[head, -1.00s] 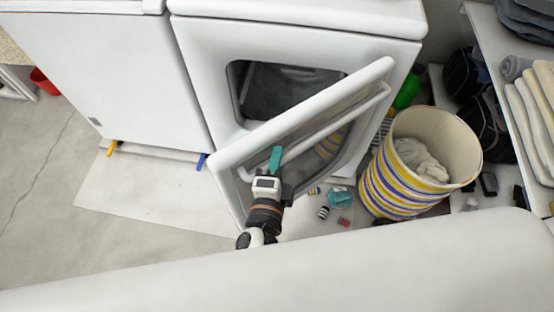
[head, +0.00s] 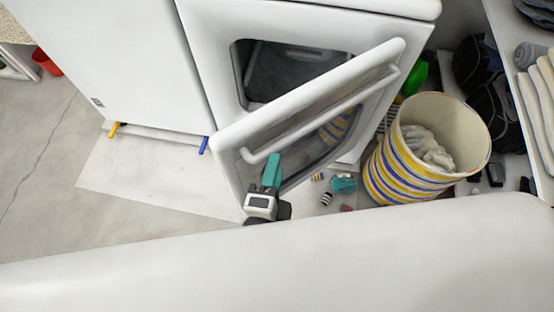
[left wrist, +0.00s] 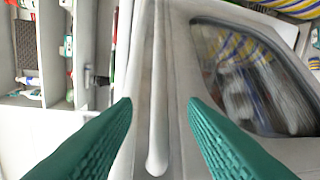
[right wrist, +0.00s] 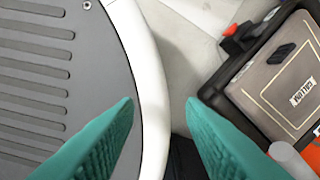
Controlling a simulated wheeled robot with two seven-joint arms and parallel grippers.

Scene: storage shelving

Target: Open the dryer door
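The white dryer (head: 300,30) stands at the top centre of the head view with its dark drum opening showing. Its door (head: 236,152) is swung partly out, with a long bar handle (head: 325,117) on its face. My left gripper (head: 272,160) is at the lower end of the handle, in front of the door. In the left wrist view its green fingers (left wrist: 160,102) are apart, with the handle bar (left wrist: 157,130) between them and a gap on each side. My right gripper (right wrist: 162,102) is open in the right wrist view, with nothing held.
A striped basket (head: 385,180) with cloth stands right of the door. Small items lie on the floor near a teal object (head: 343,184). Shelving with folded towels (head: 535,110) is at the right. A toolbox (right wrist: 285,75) shows in the right wrist view. Floor at left is clear.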

